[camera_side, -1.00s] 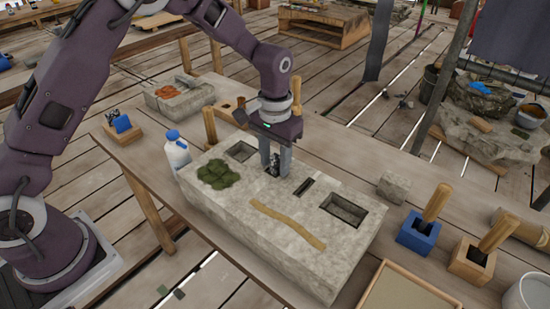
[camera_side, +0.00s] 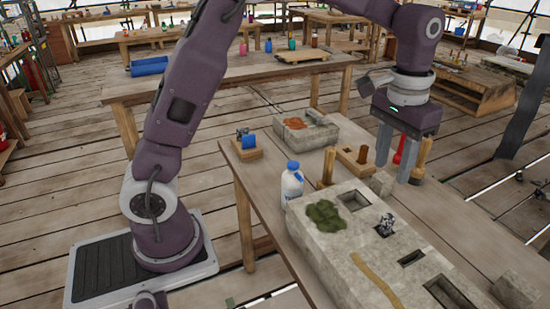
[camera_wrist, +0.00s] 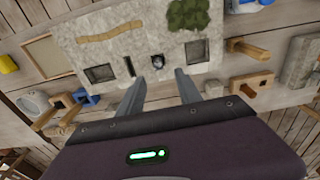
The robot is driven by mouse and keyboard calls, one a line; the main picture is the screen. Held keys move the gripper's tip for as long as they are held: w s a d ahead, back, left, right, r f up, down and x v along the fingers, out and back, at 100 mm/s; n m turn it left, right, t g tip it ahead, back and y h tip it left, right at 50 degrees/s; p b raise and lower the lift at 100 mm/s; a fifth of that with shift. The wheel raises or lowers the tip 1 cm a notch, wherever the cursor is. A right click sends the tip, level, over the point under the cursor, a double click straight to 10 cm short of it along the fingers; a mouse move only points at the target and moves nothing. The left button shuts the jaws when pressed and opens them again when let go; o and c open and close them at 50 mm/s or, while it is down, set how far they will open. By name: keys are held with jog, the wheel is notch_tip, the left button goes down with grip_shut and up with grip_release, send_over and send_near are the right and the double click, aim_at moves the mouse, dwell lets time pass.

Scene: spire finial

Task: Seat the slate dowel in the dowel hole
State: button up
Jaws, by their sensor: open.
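The pale stone block (camera_side: 325,250) lies on the wooden bench. A mottled grey-and-white piece, which looks like the slate dowel (camera_side: 387,221), stands in a small dark hole between the block's pockets. Its top shows at the rim; how deep it sits I cannot tell. In the wrist view the dowel (camera_wrist: 157,61) is a small round top inside the dark opening. My gripper (camera_side: 394,172) is open and empty, raised above and clear of the block, toward its far side. In the wrist view my gripper's fingers (camera_wrist: 161,77) are spread apart, with nothing between them.
A white bottle with a blue cap (camera_side: 292,184) stands beside the block's left end. A wooden holder (camera_side: 355,160) with pegs is behind. A loose stone cube (camera_side: 516,290) lies at the right. Green moss (camera_side: 325,215) covers part of the block's top.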

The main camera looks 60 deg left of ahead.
jog(key=s+a+r+t, duration=0.2)
jog(key=s+r, duration=0.2)
jog(key=s, duration=0.4)
jog(key=s+a+r+t, duration=0.15)
jog(key=s+r, duration=0.25)
jog(key=s, duration=0.4)
jog(key=s+a+f+t, duration=0.1)
jog(key=s+f, duration=0.2)
jog(key=s, duration=0.7)
jog(key=shift+s+a+f, duration=0.15)
jog(key=shift+s+a, duration=0.1)
jog(key=shift+a, duration=0.15)
